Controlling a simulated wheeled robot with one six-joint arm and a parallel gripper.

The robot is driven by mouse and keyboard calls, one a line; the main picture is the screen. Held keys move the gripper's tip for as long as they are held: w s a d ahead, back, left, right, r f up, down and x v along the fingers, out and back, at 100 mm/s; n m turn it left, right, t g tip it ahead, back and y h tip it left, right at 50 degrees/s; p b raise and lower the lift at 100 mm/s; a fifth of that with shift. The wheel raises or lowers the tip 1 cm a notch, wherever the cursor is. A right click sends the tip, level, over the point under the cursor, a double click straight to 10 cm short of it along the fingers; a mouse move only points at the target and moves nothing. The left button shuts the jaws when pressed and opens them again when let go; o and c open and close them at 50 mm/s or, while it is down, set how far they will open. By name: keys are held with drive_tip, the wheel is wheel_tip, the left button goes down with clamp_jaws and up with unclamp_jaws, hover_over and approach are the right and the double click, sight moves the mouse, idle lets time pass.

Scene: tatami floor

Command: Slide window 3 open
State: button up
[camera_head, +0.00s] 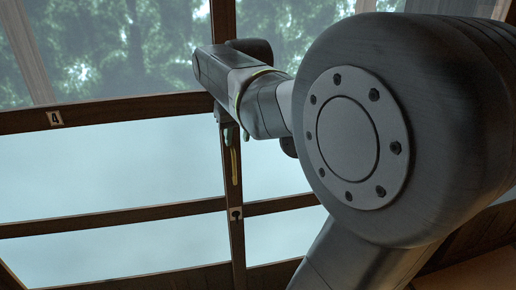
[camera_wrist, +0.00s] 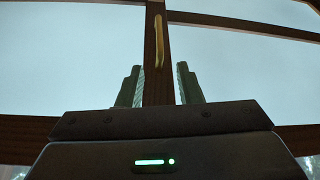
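A wood-framed window with frosted lower panes (camera_head: 120,165) fills the left of the head view. Its dark upright stile (camera_head: 238,245) carries a slim brass pull handle (camera_head: 234,165), which also shows in the wrist view (camera_wrist: 159,42). No label reading 3 can be made out. My gripper (camera_head: 229,130) is at the stile, just above the handle in the head view. In the wrist view its two fingers (camera_wrist: 159,70) are apart, one either side of the stile in the picture, with nothing between them but the stile behind. Whether they touch it cannot be told.
A label reading 4 (camera_head: 55,118) is on the rail at left. Clear glass with trees (camera_head: 120,50) is above the rail. My arm hides the right side.

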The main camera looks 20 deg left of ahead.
sight(234, 159)
drive_tip(key=x, duration=1.1)
drive_tip(key=shift+f, duration=0.4)
drive_tip(key=shift+c, duration=0.2)
clamp_jaws()
